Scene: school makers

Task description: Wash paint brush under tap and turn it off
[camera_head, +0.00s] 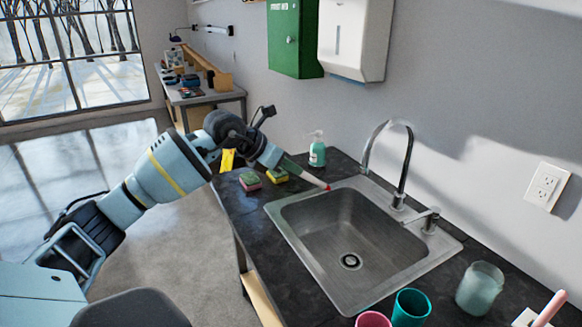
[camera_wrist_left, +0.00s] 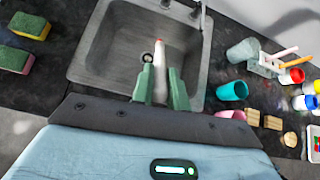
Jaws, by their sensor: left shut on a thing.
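My left gripper (camera_head: 290,164) reaches in from the left and is shut on a pale paint brush (camera_head: 312,179) with a red tip. The brush points right, its tip over the sink's back-left rim in the head view. In the left wrist view the brush (camera_wrist_left: 159,62) stands out between the green fingers of the gripper (camera_wrist_left: 162,85), against the sink. The metal sink (camera_head: 345,302) has an arched tap (camera_head: 408,160) behind it and a tap handle (camera_head: 430,219) to the right. I see no water stream from the spout. My right gripper is not in view.
Two sponges (camera_head: 250,181) and a green soap bottle (camera_head: 317,152) stand left of the sink. A teal cup (camera_head: 411,306), a pink cup (camera_head: 373,320) and a glass jar (camera_head: 479,288) stand at the front right. Paint pots (camera_wrist_left: 298,77) show in the left wrist view.

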